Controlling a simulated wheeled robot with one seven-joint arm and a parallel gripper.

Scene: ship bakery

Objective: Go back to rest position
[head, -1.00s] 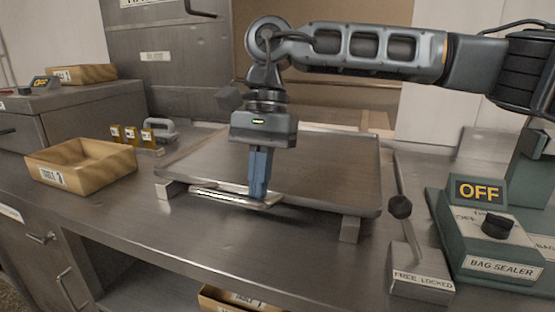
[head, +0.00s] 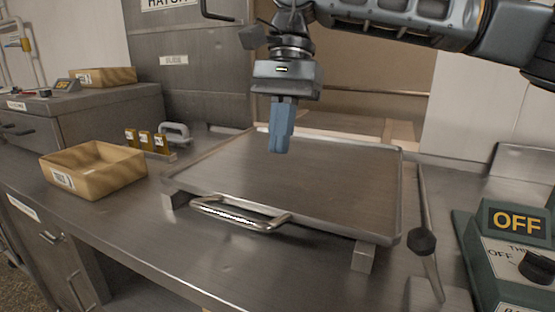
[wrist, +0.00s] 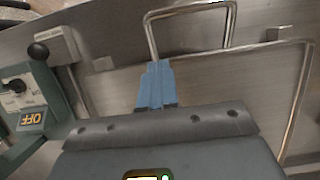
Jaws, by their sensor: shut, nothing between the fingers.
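My gripper (head: 279,150) hangs above the flat metal tray (head: 330,185) with its blue fingers pointing down and shut together, holding nothing. The tray stands on short feet on the steel counter. Its shiny front handle (head: 240,216) is below and to the left of my fingertips, apart from them. In the wrist view my shut blue fingers (wrist: 156,66) show against the tray handle (wrist: 228,25) and the counter.
A lever with a dark knob (head: 421,242) rises right of the tray. A green bag sealer (head: 500,260) showing OFF is at the far right.

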